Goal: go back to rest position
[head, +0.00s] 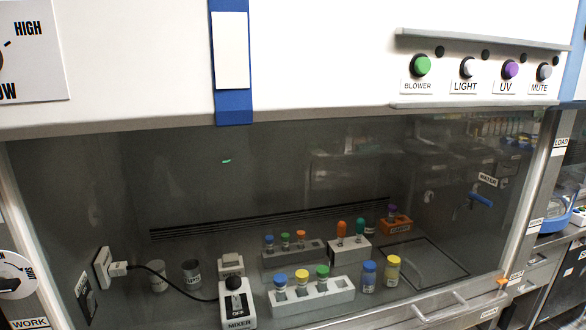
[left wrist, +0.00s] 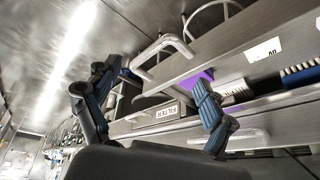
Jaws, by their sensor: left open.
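My left gripper (left wrist: 155,80) shows in the left wrist view, with its two dark blue-grey fingers spread wide apart. It is open, and nothing is held between the fingers. Behind the fingers are metal shelves or drawers with bar handles, one with a label that seems to read FILTER (left wrist: 167,112). A purple item (left wrist: 198,80) is partly hidden behind the right finger. Neither gripper shows in the head view, and my right gripper is in no view.
The head view faces a cabinet with a glass front (head: 200,190). Behind it are a mixer (head: 237,305), a white rack (head: 312,298) with capped vials, a blue-capped vial (head: 369,276) and a yellow-capped vial (head: 392,273). Buttons, including a green one (head: 421,66), line the upper panel.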

